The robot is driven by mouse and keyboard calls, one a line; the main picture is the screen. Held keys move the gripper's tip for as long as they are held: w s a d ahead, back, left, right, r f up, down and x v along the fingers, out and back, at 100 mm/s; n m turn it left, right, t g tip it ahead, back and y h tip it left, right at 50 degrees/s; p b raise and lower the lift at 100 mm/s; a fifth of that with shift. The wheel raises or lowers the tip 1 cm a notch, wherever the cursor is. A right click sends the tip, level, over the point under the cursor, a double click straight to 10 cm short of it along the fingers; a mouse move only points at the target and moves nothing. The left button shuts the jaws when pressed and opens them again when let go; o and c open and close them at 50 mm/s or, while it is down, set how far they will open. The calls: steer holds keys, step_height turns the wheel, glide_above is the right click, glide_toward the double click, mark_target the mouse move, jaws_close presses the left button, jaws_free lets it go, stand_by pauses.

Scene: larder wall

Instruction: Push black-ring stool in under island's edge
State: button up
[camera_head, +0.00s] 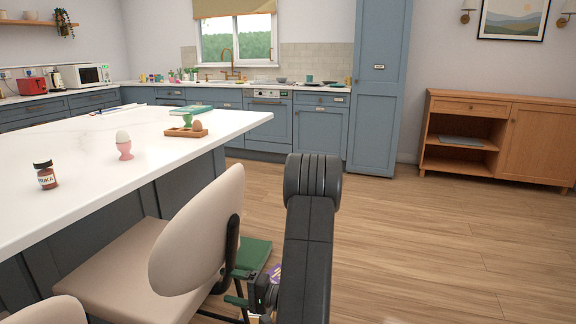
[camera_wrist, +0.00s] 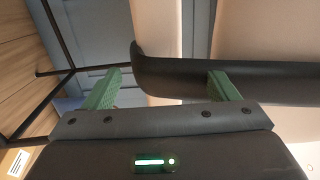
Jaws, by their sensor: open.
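A stool with a beige seat (camera_head: 130,268) and a rounded beige back (camera_head: 200,232) stands at the island (camera_head: 70,187), its seat partly under the white top's edge. A black bracket runs down behind its back. No black ring can be made out clearly in the head view. My gripper (camera_head: 232,286) is low behind the stool's back, its green fingers apart and nothing seen held. In the wrist view my gripper (camera_wrist: 163,75) is open. A dark bar (camera_wrist: 175,72) of the stool lies across its front; the right finger overlaps it, and contact cannot be told.
Another beige stool (camera_head: 48,312) is cut off at the lower left. A spice jar (camera_head: 46,176), a pink egg cup (camera_head: 124,150) and a wooden tray (camera_head: 170,133) stand on the island. The wooden floor to the right is clear up to a wooden cabinet (camera_head: 545,140).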

mark_target(213, 284)
steer(key=x, duration=0.2)
steer(key=p+x, duration=0.1)
steer(key=x, duration=0.4)
steer(key=shift+w+a+f+p, duration=0.1)
steer(key=shift+a+f+p, duration=0.2)
steer(key=shift+f, duration=0.1)
steer(key=shift+d+r, duration=0.1)
steer(key=shift+d, duration=0.35)
steer(key=shift+a+r, duration=0.1)
steer(key=shift+a, duration=0.1)
steer(key=shift+r, duration=0.1)
